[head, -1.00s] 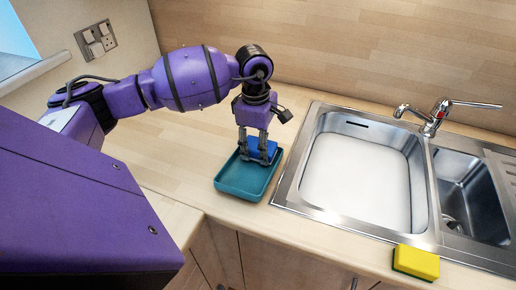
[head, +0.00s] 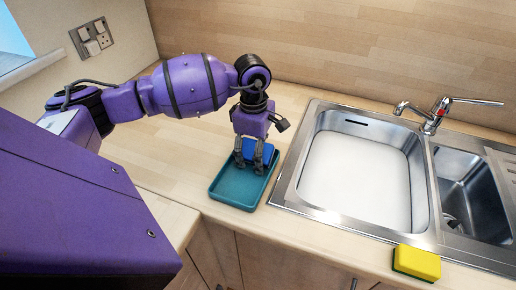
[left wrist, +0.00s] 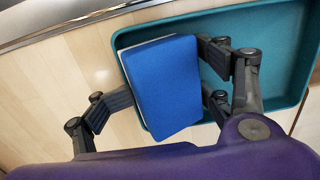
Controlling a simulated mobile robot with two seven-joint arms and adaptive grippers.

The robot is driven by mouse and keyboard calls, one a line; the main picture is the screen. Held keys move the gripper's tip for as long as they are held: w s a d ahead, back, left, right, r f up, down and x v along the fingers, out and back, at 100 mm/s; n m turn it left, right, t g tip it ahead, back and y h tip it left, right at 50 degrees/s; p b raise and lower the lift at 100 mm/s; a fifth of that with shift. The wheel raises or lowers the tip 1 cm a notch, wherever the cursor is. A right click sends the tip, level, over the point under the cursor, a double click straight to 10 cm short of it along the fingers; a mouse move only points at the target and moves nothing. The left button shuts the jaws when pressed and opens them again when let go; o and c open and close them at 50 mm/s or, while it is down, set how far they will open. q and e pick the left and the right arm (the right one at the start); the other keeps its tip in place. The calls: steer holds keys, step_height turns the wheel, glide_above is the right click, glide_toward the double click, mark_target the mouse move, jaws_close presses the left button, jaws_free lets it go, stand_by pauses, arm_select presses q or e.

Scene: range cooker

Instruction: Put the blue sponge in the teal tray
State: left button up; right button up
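The blue sponge (head: 262,150) is between the fingers of my left gripper (head: 253,170), over the back part of the teal tray (head: 232,203). In the left wrist view the sponge (left wrist: 163,85) is a blue block with a pale edge. The finger pads of the gripper (left wrist: 168,85) meet its two sides. It covers one end of the tray (left wrist: 270,45), whose rest looks empty. I cannot tell whether the sponge touches the tray floor. My right gripper is not in view.
The steel sink (head: 283,185) with its tap (head: 436,117) lies just right of the tray. A yellow sponge (head: 417,262) sits at the front edge of the counter (head: 180,165). The counter left of the tray is clear. A wall socket (head: 92,38) is at the back left.

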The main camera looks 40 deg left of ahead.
mark_target(254, 143)
arm_select(q)
steer(key=shift+a+r, duration=0.15)
steer(key=shift+r, duration=0.25)
step_height(254, 143, up, 13)
steer(key=shift+a, duration=0.3)
stand_by(0.6)
